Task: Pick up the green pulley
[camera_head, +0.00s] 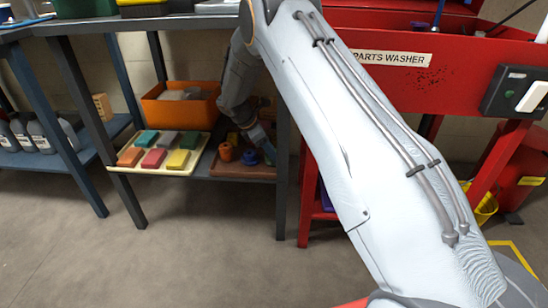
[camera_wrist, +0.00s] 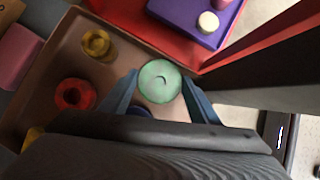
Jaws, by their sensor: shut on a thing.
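The green pulley (camera_wrist: 160,82) is a pale green disc between the two blue fingers of my gripper (camera_wrist: 161,90) in the wrist view. The fingers are shut on its sides. It is over the brown tray (camera_wrist: 60,62); I cannot tell whether it touches the tray floor. In the head view my gripper (camera_head: 262,140) reaches down to the right part of the brown tray (camera_head: 238,171) on the lower shelf. I cannot make out the green pulley clearly there.
A yellow pulley (camera_wrist: 96,43) and a red one (camera_wrist: 75,95) stand in the tray. A blue part (camera_wrist: 138,110) is mostly hidden behind my gripper. A cream tray (camera_head: 127,166) of coloured blocks and an orange bin (camera_head: 180,112) are left. A dark shelf leg (camera_head: 282,180) stands right.

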